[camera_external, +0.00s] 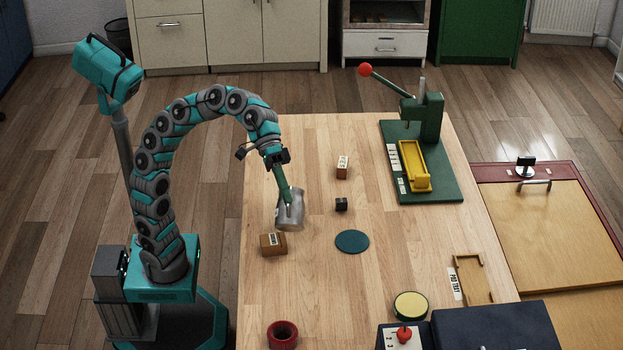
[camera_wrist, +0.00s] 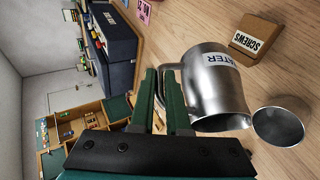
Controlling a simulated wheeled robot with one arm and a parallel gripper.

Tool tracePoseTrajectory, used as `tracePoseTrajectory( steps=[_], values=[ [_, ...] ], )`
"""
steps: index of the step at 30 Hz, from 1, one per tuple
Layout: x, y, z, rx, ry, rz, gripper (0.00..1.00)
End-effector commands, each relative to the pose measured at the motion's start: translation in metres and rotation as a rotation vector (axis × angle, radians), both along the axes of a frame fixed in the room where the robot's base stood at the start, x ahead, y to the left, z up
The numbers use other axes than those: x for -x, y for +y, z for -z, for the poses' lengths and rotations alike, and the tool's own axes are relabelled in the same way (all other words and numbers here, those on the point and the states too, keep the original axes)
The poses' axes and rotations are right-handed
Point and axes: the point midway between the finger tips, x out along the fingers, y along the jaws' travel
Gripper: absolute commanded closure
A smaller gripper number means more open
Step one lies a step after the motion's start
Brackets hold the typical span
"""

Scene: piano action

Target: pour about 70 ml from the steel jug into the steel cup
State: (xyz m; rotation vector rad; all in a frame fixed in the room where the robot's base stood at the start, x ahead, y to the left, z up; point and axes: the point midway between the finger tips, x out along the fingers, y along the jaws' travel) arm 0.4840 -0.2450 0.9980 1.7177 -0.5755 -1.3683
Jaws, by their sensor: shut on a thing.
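The steel jug (camera_wrist: 214,85), with a label ending in "ATER", is in my gripper (camera_wrist: 163,82). The green fingers are shut on its handle. The jug is tipped well over on its side, mouth facing the bottom of the wrist view. The steel cup (camera_wrist: 281,124) stands on the table just beyond and below the jug's mouth, its open top showing. I see no stream, and the liquid level in either vessel cannot be made out. In the external view my gripper (camera_external: 287,203) holds the jug (camera_external: 291,216) low over the table's left side; the cup cannot be told apart there.
A brown box labelled SCREWS (camera_wrist: 257,36) sits close to the jug; a brown box (camera_external: 273,245) shows there externally. A small black cube (camera_external: 341,204), a teal disc (camera_external: 352,241) and a labelled block (camera_external: 342,167) lie to the right. A green press (camera_external: 425,120) stands at the back.

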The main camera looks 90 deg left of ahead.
Motion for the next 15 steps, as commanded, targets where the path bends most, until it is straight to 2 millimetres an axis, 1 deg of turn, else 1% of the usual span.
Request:
tracePoseTrajectory(
  steps=[15],
  values=[
    [-0.0009,0.0088,0.0017,0.091,0.011,0.0,1.0]
  ],
)
